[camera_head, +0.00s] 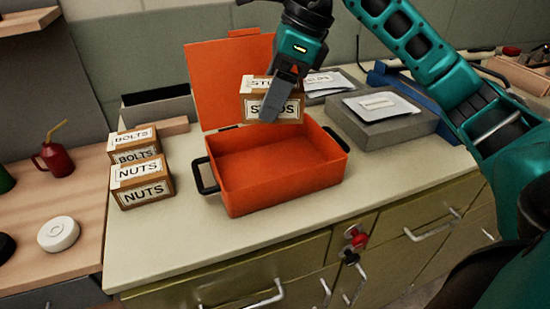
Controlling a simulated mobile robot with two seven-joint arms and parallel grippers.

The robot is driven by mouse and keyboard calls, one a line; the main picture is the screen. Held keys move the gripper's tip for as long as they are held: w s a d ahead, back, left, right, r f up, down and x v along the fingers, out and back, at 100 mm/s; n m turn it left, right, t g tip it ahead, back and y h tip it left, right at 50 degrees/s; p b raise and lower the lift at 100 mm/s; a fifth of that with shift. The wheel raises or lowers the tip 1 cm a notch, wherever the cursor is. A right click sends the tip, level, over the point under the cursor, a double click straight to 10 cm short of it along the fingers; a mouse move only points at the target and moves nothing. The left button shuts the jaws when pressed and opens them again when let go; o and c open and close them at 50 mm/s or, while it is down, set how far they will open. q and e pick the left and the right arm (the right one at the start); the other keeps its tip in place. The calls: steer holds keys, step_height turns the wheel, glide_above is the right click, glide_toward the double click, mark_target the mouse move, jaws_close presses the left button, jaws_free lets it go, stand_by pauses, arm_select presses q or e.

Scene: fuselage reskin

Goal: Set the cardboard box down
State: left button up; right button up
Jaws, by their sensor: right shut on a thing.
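A small cardboard box labelled STUDS (287,105) hangs above the back part of the orange toolbox (325,193). My right gripper (270,112) reaches down in front of it and is shut on it; its finger hides part of the label. The toolbox stands open on the counter, its lid (205,75) raised at the back and its visible floor bare. Two more cardboard boxes, labelled BOLTS (130,145) and NUTS (143,182), stand on the counter left of the toolbox. My left gripper is not in view.
A grey case (395,132) with a paper on top stands right of the toolbox. A dark bin (158,105) is behind it at the left. A red oil can (52,158) and a white roll (58,234) are on the wooden bench at the left. The counter front is clear.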

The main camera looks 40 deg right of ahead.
step_height(320, 180, down, 9)
steer(key=shift+r+b, duration=0.2)
steer(key=shift+b, duration=0.45)
step_height(320, 180, down, 3)
steer(key=shift+f+b, duration=0.1)
steer(key=shift+b, duration=0.2)
steer(key=shift+f, duration=0.25)
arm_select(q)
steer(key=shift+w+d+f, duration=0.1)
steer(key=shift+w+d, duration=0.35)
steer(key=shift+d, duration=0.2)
arm_select(e)
steer(key=shift+f, duration=0.15)
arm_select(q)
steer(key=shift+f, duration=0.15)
arm_select(e)
steer(key=o, duration=1.4)
